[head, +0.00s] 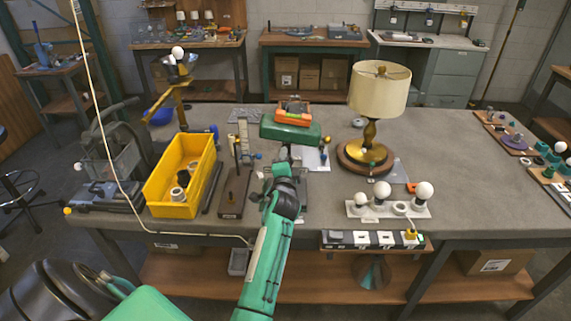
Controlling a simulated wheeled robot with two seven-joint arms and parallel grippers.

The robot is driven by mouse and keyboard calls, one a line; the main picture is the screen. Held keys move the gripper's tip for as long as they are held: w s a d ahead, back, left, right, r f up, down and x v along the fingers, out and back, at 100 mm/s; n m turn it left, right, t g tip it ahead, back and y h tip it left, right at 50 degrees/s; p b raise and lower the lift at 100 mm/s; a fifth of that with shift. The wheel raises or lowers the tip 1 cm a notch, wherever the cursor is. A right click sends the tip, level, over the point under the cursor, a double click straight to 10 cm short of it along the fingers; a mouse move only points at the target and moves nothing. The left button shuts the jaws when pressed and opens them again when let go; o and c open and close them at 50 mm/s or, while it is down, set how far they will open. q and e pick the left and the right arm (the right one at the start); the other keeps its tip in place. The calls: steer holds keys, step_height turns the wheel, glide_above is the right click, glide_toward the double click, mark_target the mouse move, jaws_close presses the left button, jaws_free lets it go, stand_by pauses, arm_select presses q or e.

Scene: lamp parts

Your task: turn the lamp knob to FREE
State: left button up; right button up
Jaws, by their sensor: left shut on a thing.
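My left arm reaches up from the bottom centre. Its gripper (285,173) is at the base of a lamp with a dark green shade (287,130), in the middle of the bench. The wrist hides the fingertips and most of the base. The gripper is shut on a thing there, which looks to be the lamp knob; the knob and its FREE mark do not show. A white plate (313,160) lies just behind and to the right of the gripper. My right gripper is not in view.
A yellow bin (182,177) stands to the left. A brass lamp with a cream shade (380,88) stands to the right. A white bulb holder (389,209) with several round bulbs is near the front edge. An orange thing (293,108) is behind the green shade.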

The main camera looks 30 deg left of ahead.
arm_select(q)
steer(key=shift+n, duration=0.4)
steer(key=o, duration=1)
steer(key=shift+f, duration=0.1)
